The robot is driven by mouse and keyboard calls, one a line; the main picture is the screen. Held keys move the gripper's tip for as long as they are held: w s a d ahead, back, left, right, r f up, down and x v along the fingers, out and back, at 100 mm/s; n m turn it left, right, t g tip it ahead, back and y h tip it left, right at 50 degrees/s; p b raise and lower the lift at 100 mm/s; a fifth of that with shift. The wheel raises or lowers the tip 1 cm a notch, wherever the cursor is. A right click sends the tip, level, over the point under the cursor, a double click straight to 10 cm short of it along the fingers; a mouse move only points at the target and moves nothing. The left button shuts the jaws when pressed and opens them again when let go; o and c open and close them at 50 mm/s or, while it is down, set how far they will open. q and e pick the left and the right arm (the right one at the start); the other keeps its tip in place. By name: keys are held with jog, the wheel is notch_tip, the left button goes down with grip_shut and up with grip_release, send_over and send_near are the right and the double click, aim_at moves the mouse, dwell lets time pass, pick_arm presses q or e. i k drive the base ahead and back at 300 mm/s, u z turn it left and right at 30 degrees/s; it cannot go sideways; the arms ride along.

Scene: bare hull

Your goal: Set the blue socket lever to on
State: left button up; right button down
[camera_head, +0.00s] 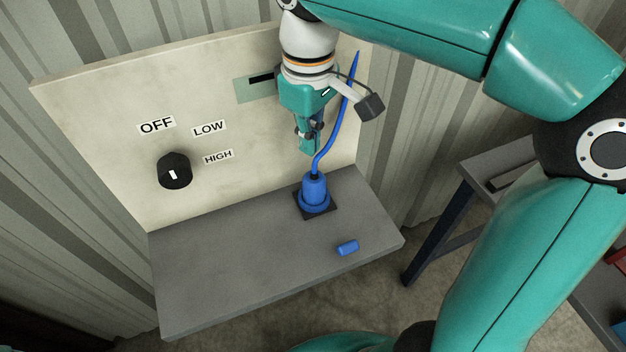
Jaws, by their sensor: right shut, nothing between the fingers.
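A blue plug-like socket piece (314,192) stands upright on a dark square plate on the grey shelf. I cannot tell whether this is the lever, and no on mark is readable. My right gripper (308,146) is shut and empty, pointing down just above and slightly left of the blue socket. Whether it touches the cable is unclear. My left gripper is not in view.
A pale panel (100,130) stands behind the shelf (220,265). It carries a black knob (174,171) with OFF, LOW and HIGH labels, and a greenish slotted plate (250,90) partly covered by my right gripper. A grey table (490,165) stands at right. The shelf's left half is clear.

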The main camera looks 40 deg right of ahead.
aim_at(348, 248)
jog(key=k, duration=1)
